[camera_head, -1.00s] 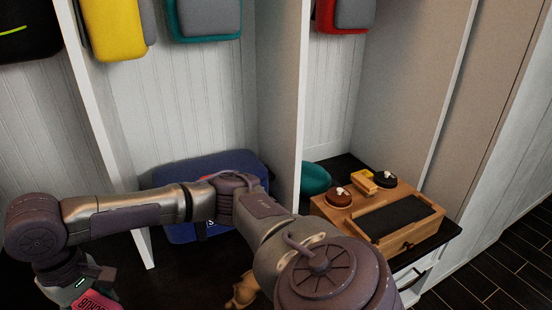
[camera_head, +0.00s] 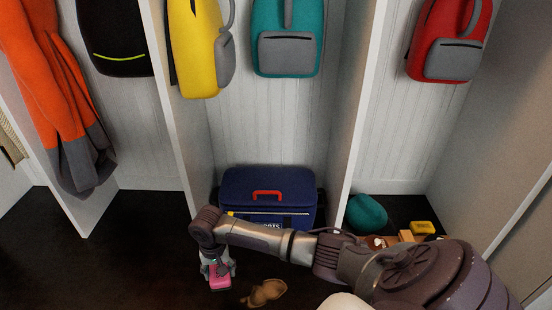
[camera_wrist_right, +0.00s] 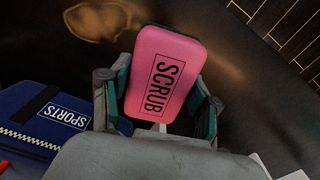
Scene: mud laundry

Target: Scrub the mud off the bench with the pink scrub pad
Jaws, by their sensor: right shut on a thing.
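My right gripper (camera_head: 219,272) is shut on the pink scrub pad (camera_head: 220,284), just left of a brown mud patch (camera_head: 265,292) on the dark bench (camera_head: 120,240). In the right wrist view the pad (camera_wrist_right: 165,72), marked SCRUB, sits between the fingers of the gripper (camera_wrist_right: 162,100). The mud (camera_wrist_right: 98,20) shows there as a brown outlined patch at the upper left, apart from the pad. I cannot tell if the pad touches the bench. My left gripper is not in view.
A blue sports bag (camera_head: 268,200) stands behind the mud, close to my right arm. White dividers (camera_head: 185,130) split the bench. A teal round object (camera_head: 367,213) and a yellow block (camera_head: 423,227) lie at right. Backpacks and an orange coat (camera_head: 50,90) hang above.

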